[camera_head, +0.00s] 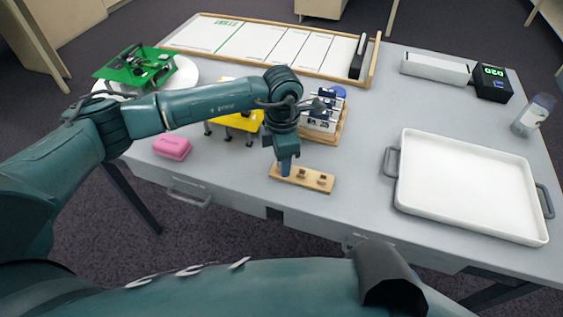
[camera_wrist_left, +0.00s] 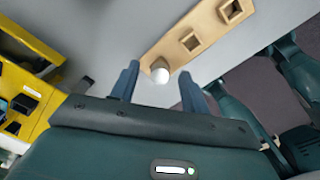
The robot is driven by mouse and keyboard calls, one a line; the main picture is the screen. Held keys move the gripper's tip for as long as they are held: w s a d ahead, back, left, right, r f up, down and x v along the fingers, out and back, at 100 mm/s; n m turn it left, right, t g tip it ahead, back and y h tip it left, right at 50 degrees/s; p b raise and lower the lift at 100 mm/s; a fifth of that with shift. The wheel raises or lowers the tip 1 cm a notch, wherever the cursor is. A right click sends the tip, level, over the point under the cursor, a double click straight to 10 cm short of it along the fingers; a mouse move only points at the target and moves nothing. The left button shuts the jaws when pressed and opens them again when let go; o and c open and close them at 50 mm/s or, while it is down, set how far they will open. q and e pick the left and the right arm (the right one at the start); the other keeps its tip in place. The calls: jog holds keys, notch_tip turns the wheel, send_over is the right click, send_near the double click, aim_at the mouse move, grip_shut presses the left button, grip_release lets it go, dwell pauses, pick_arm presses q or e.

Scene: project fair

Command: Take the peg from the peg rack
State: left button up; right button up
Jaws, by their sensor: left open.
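The peg rack (camera_head: 308,179) is a small wooden board lying near the table's front edge. In the left wrist view, the rack (camera_wrist_left: 208,28) shows two square openings and a peg (camera_wrist_left: 161,76) with a round white top at its near end. My left gripper (camera_head: 285,168) points down over the rack's left end. In the left wrist view, its two fingers (camera_wrist_left: 159,88) are apart, one on each side of the peg's top. I cannot tell whether they touch it. The peg is hidden behind the gripper in the head view. My right gripper is not in view.
A white tray (camera_head: 408,195) with grey handles lies at the right. A yellow stand (camera_head: 237,121), a pink box (camera_head: 172,147) and a wooden holder with blue-and-white items (camera_head: 320,122) are near my left arm. A long board (camera_head: 270,48) lies at the back.

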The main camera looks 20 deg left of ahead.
pick_arm(q)
jog(key=shift+f, duration=0.1)
grip_shut()
dwell(0.4)
